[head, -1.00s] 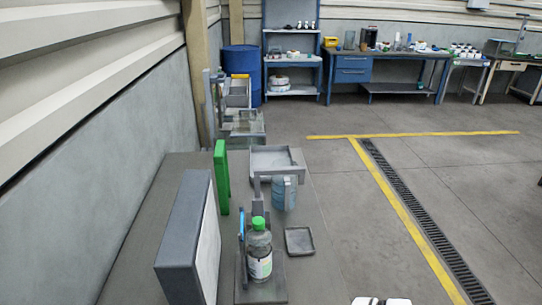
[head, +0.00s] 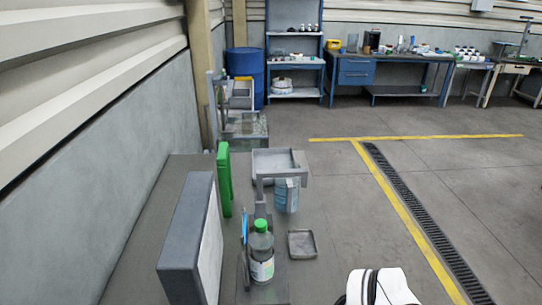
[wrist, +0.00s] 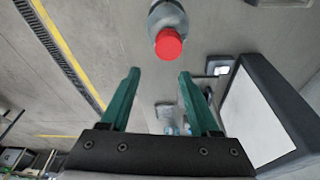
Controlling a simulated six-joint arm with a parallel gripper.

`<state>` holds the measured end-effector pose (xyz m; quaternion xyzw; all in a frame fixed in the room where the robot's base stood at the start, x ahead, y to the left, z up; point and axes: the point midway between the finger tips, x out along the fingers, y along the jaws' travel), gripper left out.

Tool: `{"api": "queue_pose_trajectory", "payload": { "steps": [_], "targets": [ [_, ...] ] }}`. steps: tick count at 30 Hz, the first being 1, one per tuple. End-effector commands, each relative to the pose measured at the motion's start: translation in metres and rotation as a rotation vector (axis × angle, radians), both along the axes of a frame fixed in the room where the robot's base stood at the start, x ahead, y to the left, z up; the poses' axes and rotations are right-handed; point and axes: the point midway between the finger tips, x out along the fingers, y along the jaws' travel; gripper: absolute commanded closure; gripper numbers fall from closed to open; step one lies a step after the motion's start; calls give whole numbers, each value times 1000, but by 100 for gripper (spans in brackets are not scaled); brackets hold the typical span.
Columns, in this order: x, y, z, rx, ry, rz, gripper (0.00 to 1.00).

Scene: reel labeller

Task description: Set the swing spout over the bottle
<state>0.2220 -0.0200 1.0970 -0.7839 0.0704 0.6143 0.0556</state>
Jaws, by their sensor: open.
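A clear bottle with a green cap (head: 262,266) stands upright on a dark base near the front of the bench in the head view. Behind it a grey post carries a grey horizontal bar (head: 282,173), which looks like the swing spout; it reaches right, near a blue translucent container (head: 287,196), and not over the green-capped bottle. In the wrist view my gripper (wrist: 158,73) is open, its two teal fingers apart with nothing between them. A bottle with a red cap (wrist: 168,43) shows beyond the fingertips. The fingers are out of the head view.
A large grey box with a white face (head: 190,240) and an upright green panel (head: 224,178) stand left of the bottle. A blue upright part (head: 244,227) is just beside it. A small grey tray (head: 302,244) lies to the right. Open floor is right of the bench.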

Motion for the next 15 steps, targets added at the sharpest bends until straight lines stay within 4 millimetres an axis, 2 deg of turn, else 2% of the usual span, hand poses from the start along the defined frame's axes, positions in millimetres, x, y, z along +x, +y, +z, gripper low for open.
{"api": "queue_pose_trajectory", "payload": {
  "steps": [1,2,3,6,7,9,10,12,15],
  "targets": [
    [47,-23,3,-118,-109,146,49],
    [79,-36,7,-204,-189,259,50],
    [120,-48,16,-319,-293,412,50],
    [210,-57,38,-594,-541,801,50],
    [231,-53,44,-670,-612,912,50],
    [265,-39,54,-825,-768,1141,50],
    [275,-32,56,-882,-829,1223,50],
    [287,-16,61,-987,-952,1375,50],
    [292,-1,63,-1076,-1066,1497,50]
  ]
}}
